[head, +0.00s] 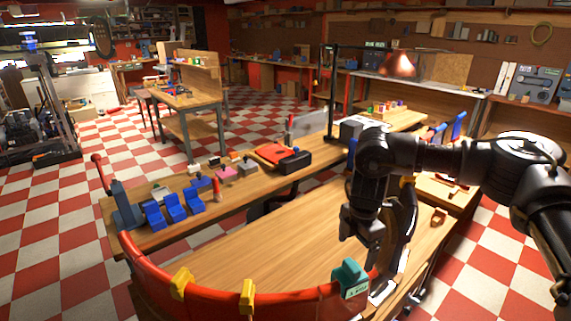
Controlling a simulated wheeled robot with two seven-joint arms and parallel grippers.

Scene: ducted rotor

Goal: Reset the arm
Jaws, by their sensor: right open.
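My right arm comes in from the right, bends at a dark joint and hangs down over the wooden table (270,245). My right gripper (361,232) points down above the right part of this table, open, with nothing seen between its fingers. My left arm and gripper are out of view. A red curved duct rim (210,297) runs along the near edge, with yellow clips (247,296) and a teal block (350,277) on it. The teal block is below my right gripper and apart from it.
A longer bench behind holds blue bins (174,207), a red-handled tool (122,203), small coloured blocks and a red and black box (283,157). A black lamp post (330,100) stands behind my arm. The table's middle is bare.

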